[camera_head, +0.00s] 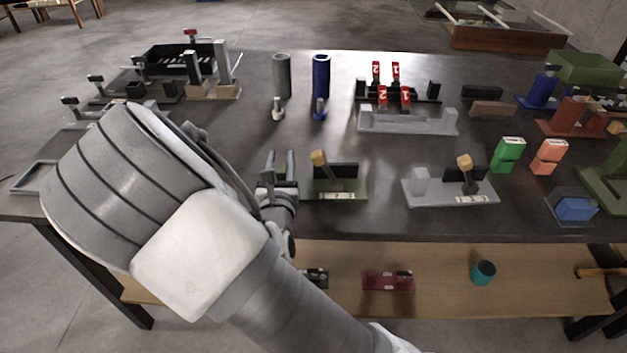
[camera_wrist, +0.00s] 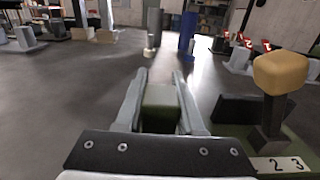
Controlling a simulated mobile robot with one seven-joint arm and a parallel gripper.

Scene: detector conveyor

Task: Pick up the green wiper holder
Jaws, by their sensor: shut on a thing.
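The green wiper holder (camera_head: 347,187) is at the near middle edge of the dark table, with a black block, a wooden-knobbed lever and a white number label on its base. In the wrist view its green end block (camera_wrist: 161,97) sits between my fingers, and the lever and label are at the right. My gripper (camera_head: 281,165) is at the holder's left end, shut on that block; it also shows in the wrist view (camera_wrist: 160,92). I cannot tell whether the base touches the table. My fingers hide part of the block in the head view.
A similar grey holder (camera_head: 420,190) stands to the right, with a green block (camera_head: 508,155) and an orange block (camera_head: 549,157) beyond. Grey (camera_head: 282,75) and blue (camera_head: 321,76) cylinders stand behind. A grey notched rack (camera_head: 408,124) is at the back. The tabletop between them is clear.

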